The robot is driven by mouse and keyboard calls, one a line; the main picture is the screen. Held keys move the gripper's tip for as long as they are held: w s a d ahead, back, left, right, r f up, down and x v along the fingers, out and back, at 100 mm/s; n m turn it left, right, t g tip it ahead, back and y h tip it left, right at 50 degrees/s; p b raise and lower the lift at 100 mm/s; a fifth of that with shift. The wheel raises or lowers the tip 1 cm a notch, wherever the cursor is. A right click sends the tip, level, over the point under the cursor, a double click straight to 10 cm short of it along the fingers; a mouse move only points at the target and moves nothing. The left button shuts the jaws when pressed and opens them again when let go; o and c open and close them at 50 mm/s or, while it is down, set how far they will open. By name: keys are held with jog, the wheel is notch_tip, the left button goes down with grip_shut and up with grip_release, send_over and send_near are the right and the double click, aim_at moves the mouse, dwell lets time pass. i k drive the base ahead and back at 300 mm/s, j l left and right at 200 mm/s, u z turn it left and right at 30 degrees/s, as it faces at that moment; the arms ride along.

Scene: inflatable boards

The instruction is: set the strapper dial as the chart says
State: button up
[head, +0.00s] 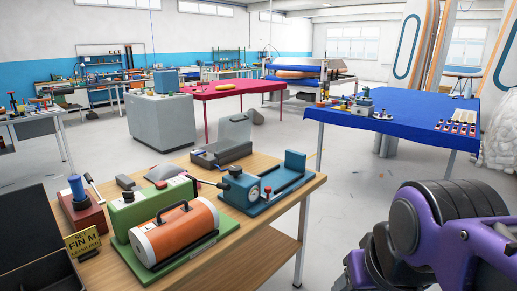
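A wooden workbench (262,220) in front of me carries several machines. A blue machine (241,188) with a black knob on top has a small round dial-like face (267,192); its setting is too small to read. To its left is a green machine (135,208) with an orange cylinder (176,230) and black handle. I cannot tell which is the strapper. A small yellow sign (83,241) at the bench's left reads roughly "FIN M", with other lines unclear. No chart is clearly recognisable. My purple and grey arm fills the lower right; my gripper does not show.
A dark open box (38,270) is at the lower left. A red base with a blue knob (79,205) stands near the bench's left edge. A blue-covered table (410,108) is behind on the right, a red one (235,90) farther back.

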aim_at(128, 196)
jog(key=u, duration=1.3)
jog(key=i+j+z, duration=0.2)
jog(key=i, duration=0.3)
jog(key=i+l, duration=0.25)
